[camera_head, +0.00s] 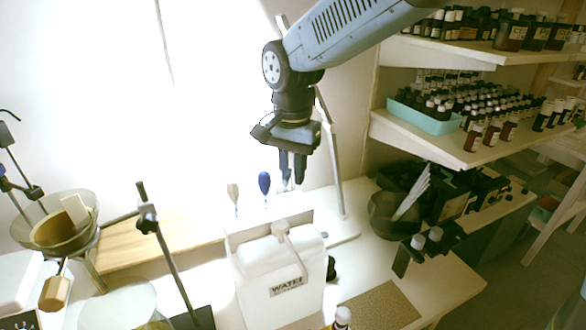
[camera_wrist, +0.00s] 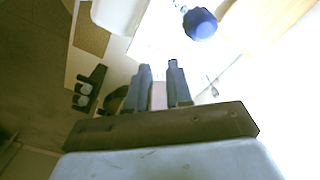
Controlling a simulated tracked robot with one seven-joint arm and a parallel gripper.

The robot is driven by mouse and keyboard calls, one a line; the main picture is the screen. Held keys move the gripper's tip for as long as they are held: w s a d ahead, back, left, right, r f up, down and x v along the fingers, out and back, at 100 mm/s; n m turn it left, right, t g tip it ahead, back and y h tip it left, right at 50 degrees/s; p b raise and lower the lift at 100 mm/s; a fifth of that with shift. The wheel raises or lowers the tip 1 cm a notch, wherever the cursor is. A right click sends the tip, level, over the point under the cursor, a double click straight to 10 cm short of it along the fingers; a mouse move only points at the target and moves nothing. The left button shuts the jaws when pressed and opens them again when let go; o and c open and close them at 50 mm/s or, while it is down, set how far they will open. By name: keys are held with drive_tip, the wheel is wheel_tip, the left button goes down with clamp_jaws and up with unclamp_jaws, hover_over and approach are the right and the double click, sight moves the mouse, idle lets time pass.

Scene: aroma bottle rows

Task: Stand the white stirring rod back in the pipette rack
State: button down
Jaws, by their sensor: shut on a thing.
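My gripper (camera_head: 292,178) points down above the bench, just right of and behind the water jug. It is shut on a pale, narrow piece that I take for the white stirring rod (camera_wrist: 158,95), seen between the fingers in the wrist view. In the head view the rod's lower part is hard to make out against the bright background. A blue-bulbed pipette (camera_head: 264,183) and a beige-bulbed pipette (camera_head: 233,193) stand upright left of my gripper. The blue bulb also shows in the wrist view (camera_wrist: 200,23). The pipette rack under them is largely hidden behind the jug.
The white water jug (camera_head: 282,270) stands in front of the pipettes. A metal stand (camera_head: 334,165) rises close right of my gripper. A clamp stand (camera_head: 165,250) and a bowl (camera_head: 60,225) are at left. A dark bowl (camera_head: 393,215) and bottle shelves (camera_head: 425,130) are at right.

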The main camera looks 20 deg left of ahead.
drive_tip(key=shift+f, duration=1.1)
drive_tip(key=c, duration=0.9)
unclamp_jaws()
drive_tip(key=shift+c, duration=0.2)
drive_tip(key=shift+r, duration=0.15)
drive_tip(key=shift+r, duration=2.35)
drive_tip(key=shift+r, duration=0.1)
drive_tip(key=shift+r, duration=2.4)
drive_tip(key=shift+d, duration=0.1)
